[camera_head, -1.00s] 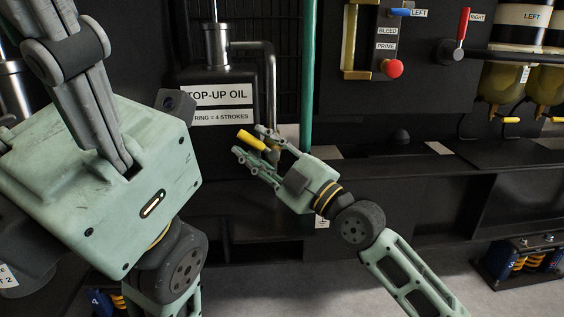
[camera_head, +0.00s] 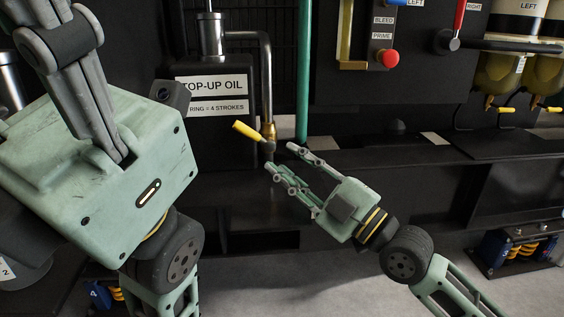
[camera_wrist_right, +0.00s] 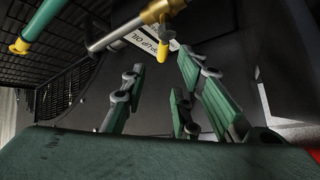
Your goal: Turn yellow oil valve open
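The yellow oil valve's handle (camera_head: 247,131) slants up and left from a brass valve body (camera_head: 269,132) at the lower end of a metal pipe, beside the TOP-UP OIL tank. My right gripper (camera_head: 281,157) is open and empty, just right of and below the valve, with a visible gap to the handle. In the right wrist view the yellow handle (camera_wrist_right: 162,50) hangs below the brass body (camera_wrist_right: 155,12), beyond the spread fingers (camera_wrist_right: 158,88).
The black TOP-UP OIL tank (camera_head: 222,150) stands behind the valve. A green pipe (camera_head: 304,70) rises right of it. A control panel with a red knob (camera_head: 388,58) and a red lever (camera_head: 460,18) is at upper right. Open floor (camera_head: 330,280) shows below.

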